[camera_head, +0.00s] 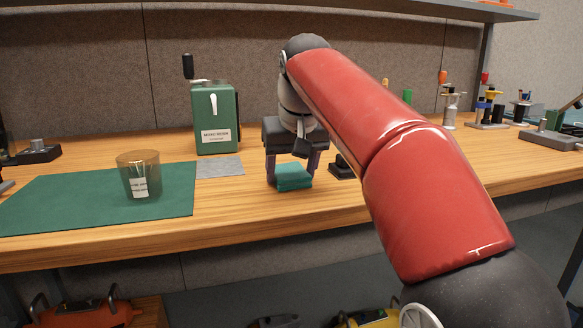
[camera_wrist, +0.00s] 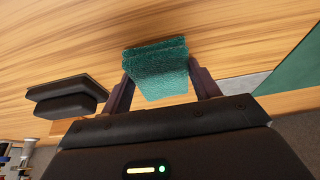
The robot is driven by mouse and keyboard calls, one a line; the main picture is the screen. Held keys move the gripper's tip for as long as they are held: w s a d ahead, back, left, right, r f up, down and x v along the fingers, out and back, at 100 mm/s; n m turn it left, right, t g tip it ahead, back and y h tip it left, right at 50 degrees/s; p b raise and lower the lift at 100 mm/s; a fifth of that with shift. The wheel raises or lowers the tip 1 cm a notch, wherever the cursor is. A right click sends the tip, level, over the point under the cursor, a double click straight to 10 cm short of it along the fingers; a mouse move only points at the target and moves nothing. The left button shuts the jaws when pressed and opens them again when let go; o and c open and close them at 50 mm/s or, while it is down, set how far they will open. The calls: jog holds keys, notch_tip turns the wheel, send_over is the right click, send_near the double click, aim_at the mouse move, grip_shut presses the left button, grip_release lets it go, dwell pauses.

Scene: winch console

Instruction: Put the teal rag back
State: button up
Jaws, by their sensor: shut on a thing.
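The teal rag (camera_head: 292,178) is a folded, thick pad just above or on the wooden bench near its front; I cannot tell whether it touches the wood. My gripper (camera_head: 291,168) is shut on it, with one finger on each side. In the wrist view the rag (camera_wrist: 158,68) sits between the two dark fingers of my gripper (camera_wrist: 160,85), its textured folded layers facing the camera. A flat grey mat (camera_head: 220,167) lies to the left of the gripper, in front of the green winch box (camera_head: 215,118).
A green mat (camera_head: 80,208) with a clear labelled tumbler (camera_head: 139,175) lies at left. A small black block (camera_head: 342,167) is close to the right of my gripper, also in the wrist view (camera_wrist: 68,97). Bare wood (camera_head: 238,208) lies left of the rag. A shelf (camera_head: 430,8) hangs above.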

jog(key=o, duration=0.9)
jog(key=shift+o, duration=0.2)
jog(key=shift+f+b, duration=0.25)
jog(key=shift+b, duration=0.2)
jog(key=s+p+v, duration=0.1)
jog(key=p+v, duration=0.1)
jog(key=v, duration=0.6)
jog(key=shift+a+p, duration=0.3)
jog(key=shift+p, duration=0.05)
